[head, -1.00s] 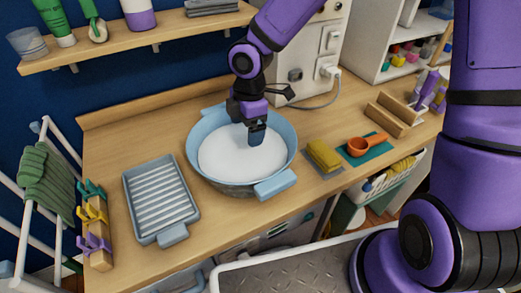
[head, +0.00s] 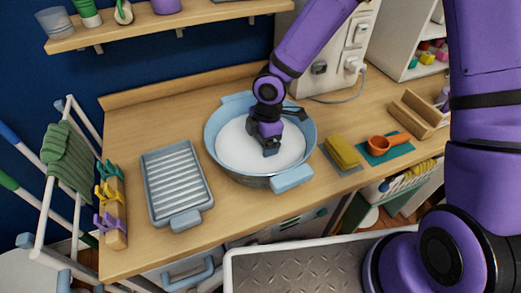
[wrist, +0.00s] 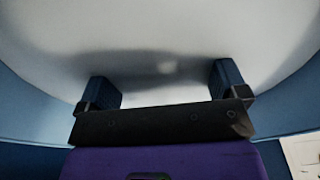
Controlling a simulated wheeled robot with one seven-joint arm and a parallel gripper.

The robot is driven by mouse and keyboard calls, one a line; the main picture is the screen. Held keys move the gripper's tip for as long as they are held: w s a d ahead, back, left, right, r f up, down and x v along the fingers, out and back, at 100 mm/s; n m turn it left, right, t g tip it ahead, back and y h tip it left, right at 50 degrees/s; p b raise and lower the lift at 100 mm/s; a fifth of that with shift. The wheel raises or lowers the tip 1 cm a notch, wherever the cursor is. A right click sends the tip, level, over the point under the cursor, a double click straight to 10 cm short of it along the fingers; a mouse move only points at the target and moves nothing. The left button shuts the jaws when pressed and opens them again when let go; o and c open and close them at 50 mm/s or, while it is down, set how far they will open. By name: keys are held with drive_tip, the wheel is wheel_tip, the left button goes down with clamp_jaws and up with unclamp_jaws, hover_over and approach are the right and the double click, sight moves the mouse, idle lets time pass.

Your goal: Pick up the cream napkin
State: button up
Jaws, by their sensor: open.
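I see no cream napkin that I can make out in either view. A blue basin (head: 221,166) with two handles stands on the wooden counter, holding a smooth white surface (head: 240,148). I cannot tell whether that is liquid, foam or cloth. My gripper (head: 271,150) points down inside the basin's rim, over or at the white surface. In the wrist view my gripper (wrist: 166,82) has its two dark blue fingers wide apart with nothing between them. The white surface (wrist: 160,35) fills most of that view, with the fingers' shadow on it.
A ribbed grey tray (head: 177,183) lies left of the basin. A yellow sponge (head: 341,152), an orange scoop (head: 382,146) and a wooden holder (head: 420,113) lie right. A green cloth (head: 68,155) hangs on a white rack. A wall shelf (head: 185,23) runs above the counter.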

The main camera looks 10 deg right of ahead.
drive_tip(key=shift+a+f, duration=0.15)
drive_tip(key=shift+f, duration=1.05)
drive_tip(key=shift+c, duration=0.4)
drive_tip(key=c, duration=1)
